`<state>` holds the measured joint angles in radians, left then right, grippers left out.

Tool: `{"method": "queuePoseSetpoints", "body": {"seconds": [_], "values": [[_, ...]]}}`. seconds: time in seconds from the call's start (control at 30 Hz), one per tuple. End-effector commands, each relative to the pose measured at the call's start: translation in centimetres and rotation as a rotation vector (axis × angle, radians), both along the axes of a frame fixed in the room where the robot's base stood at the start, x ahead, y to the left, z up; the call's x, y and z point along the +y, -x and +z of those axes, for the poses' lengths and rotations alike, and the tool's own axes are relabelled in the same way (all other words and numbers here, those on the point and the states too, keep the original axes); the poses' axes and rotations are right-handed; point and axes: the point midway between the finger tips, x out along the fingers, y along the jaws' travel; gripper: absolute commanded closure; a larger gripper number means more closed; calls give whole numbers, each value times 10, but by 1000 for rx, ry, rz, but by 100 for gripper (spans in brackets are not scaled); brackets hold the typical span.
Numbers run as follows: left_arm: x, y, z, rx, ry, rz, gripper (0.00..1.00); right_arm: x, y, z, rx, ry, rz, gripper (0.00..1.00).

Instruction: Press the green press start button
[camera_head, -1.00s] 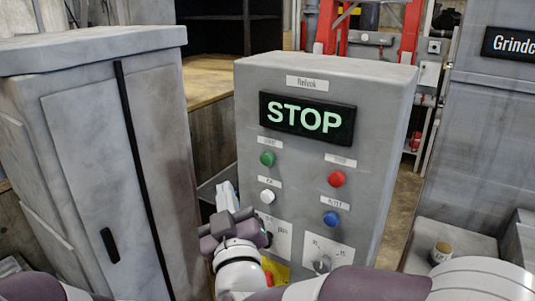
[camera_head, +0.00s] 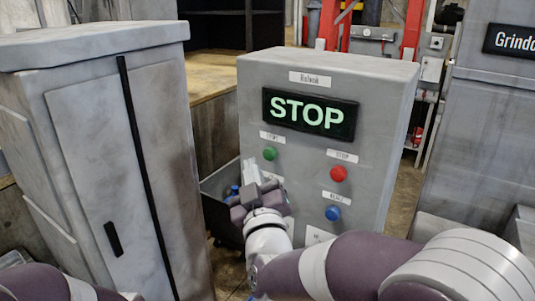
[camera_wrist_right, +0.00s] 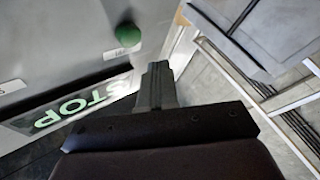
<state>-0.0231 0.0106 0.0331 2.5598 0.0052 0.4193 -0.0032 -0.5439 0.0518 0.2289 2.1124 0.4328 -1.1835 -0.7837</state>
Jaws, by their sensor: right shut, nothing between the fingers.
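The green button (camera_head: 269,153) is on the front of the grey control box, under the lit STOP display (camera_head: 310,115). It also shows in the right wrist view (camera_wrist_right: 127,35), left of and above the fingertips. My right gripper (camera_head: 249,168) is shut and empty, with its fingers pointing up, just below and left of the green button in the head view. They look apart from the button; the exact gap to the panel is hard to tell. My left gripper is out of view.
A red button (camera_head: 338,173) and a blue button (camera_head: 332,213) sit right of the green one. My right arm hides the panel's lower part. A grey cabinet (camera_head: 100,150) stands at left; a dark bin (camera_head: 215,190) is beside the box.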

Motion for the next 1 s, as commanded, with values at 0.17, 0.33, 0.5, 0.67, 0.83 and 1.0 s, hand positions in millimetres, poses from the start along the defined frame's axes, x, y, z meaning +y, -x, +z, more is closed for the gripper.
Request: {"method": "queuePoseSetpoints", "body": {"seconds": [0.17,0.33,0.5,0.67,0.83,1.0], "values": [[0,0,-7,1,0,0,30,-10,-14,-2,0,-1,-2,100],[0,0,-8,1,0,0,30,-13,-18,-1,0,0,0,100],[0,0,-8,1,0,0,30,-13,-18,-1,0,0,0,100],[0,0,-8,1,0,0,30,-13,-18,-1,0,0,0,100],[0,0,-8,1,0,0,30,-13,-18,-1,0,0,0,100],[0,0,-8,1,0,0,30,-13,-18,-1,0,0,0,100]]}}
